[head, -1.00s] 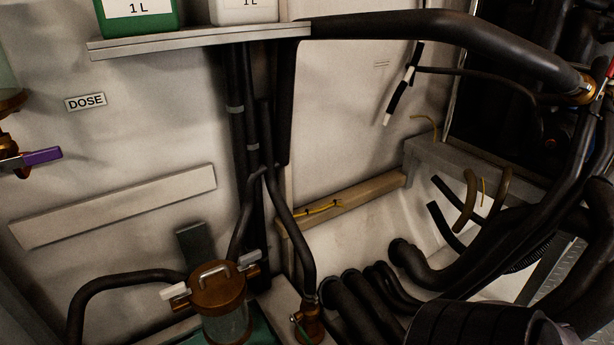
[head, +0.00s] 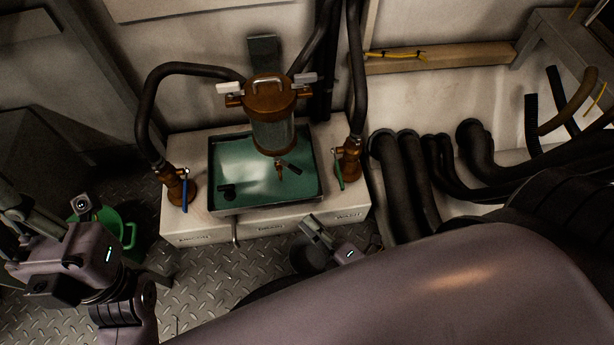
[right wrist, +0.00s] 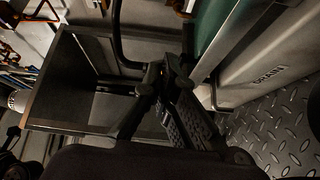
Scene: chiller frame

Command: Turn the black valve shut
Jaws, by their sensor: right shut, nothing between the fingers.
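A copper-capped glass vessel (head: 272,110) hangs above a green tray (head: 265,212) in the head view. Below it is a small brass outlet with a short black valve handle (head: 290,167), set slanting down to the right. My right gripper (head: 312,226) is shut and empty, in front of the tray's right part and apart from the black handle. Its dark fingers also show in the right wrist view (right wrist: 165,78), beside the tray edge; the black handle cannot be made out there. My left gripper (head: 22,212) is at the far left, its fingers hard to make out.
A blue-handled valve (head: 184,194) stands left of the tray and a green-handled valve (head: 339,170) right of it. White handles (head: 230,88) flank the vessel's top. Thick black hoses (head: 400,180) crowd the right. A green bucket (head: 128,236) stands on the metal floor.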

